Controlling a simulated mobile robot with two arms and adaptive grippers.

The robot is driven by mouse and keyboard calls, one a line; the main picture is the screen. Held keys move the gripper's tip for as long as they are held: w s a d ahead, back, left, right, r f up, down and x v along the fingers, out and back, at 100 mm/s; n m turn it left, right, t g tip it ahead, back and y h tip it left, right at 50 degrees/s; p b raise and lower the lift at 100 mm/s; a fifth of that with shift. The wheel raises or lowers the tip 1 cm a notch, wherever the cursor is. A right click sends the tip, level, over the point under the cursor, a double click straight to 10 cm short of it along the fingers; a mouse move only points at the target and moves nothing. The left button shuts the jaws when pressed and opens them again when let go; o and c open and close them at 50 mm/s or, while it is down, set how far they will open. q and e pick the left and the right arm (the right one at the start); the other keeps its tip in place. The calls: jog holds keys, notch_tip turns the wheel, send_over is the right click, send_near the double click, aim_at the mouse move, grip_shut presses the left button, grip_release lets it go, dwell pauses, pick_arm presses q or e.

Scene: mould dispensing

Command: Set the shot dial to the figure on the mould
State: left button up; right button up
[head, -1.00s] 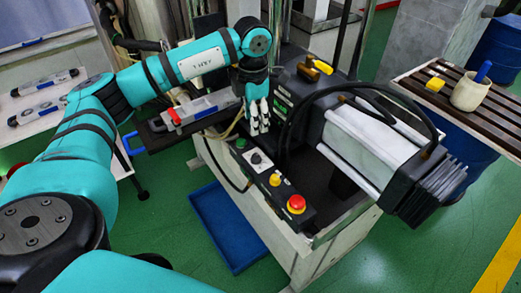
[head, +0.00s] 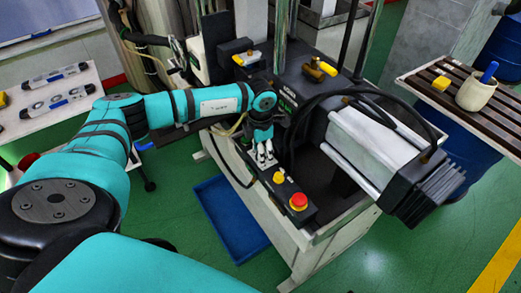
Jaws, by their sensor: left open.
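The control panel (head: 309,214) is a black box on the front of the white machine, with a yellow knob (head: 278,177) and a red mushroom button (head: 298,201) on it. My left gripper (head: 266,159) points down over the far end of the panel, at the spot where the shot dial sits. Its pale fingers are apart and hide the dial, so I cannot see its setting or whether the fingers touch it. No mould with a readable figure shows. My right gripper is out of view.
A ribbed black-and-white unit (head: 375,146) and a black hose (head: 290,125) stand close right of the gripper. A blue tray (head: 231,222) lies on the floor. Grey bars (head: 57,104) lie on a table at left. A cup (head: 476,93) stands on a slatted bench at right.

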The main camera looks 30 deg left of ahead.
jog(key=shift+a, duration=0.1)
pick_arm(q)
grip_shut()
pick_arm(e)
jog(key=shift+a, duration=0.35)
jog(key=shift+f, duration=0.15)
